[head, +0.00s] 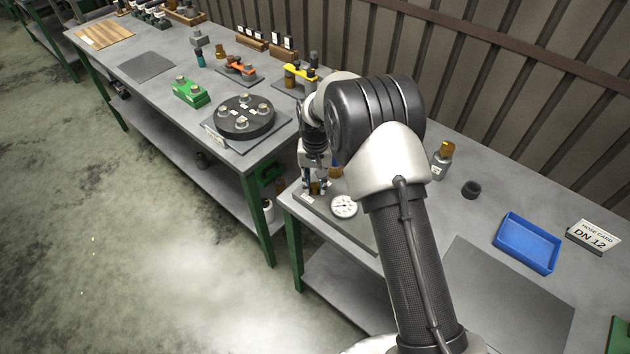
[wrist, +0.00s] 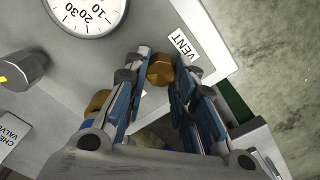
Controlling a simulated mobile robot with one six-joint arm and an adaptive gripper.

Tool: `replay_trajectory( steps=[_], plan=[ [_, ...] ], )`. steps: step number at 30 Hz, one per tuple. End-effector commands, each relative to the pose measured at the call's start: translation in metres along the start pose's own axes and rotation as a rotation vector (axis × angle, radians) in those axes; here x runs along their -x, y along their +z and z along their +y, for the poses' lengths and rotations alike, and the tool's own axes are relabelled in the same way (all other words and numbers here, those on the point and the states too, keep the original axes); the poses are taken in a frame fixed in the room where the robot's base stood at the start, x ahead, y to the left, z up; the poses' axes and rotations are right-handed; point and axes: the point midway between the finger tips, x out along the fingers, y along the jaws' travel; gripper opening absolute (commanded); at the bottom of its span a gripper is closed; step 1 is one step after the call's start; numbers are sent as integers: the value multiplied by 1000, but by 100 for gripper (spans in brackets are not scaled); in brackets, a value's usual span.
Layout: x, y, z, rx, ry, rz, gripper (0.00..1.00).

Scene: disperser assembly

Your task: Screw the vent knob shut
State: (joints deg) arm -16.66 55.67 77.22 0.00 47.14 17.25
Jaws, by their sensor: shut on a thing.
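The vent knob (wrist: 159,71) is a small brass piece with a faceted rim, beside the white VENT label (wrist: 181,43) on a light grey panel. My gripper (wrist: 163,63) is shut on the knob, with one blue-padded finger on each side of it in the wrist view. In the head view my gripper (head: 316,187) points down at the near bench's left end, just left of the white round gauge (head: 344,206). The gauge also shows at the top of the wrist view (wrist: 88,12). The knob's lower side and its thread are hidden.
A second brass part (wrist: 97,102) lies close outside the left finger. A grey cylinder (wrist: 22,69) stands further left. The bench's left edge is close.

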Motion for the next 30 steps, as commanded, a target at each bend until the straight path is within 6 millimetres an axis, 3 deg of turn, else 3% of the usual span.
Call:
replay_trajectory(
  steps=[14, 15, 24, 30],
  plan=[
    [0, 0, 0, -15, 0, 1, 1],
    [0, 0, 0, -15, 0, 1, 26],
    [0, 0, 0, -14, 0, 1, 45],
    [0, 0, 0, -13, 0, 0, 45]
  ],
)
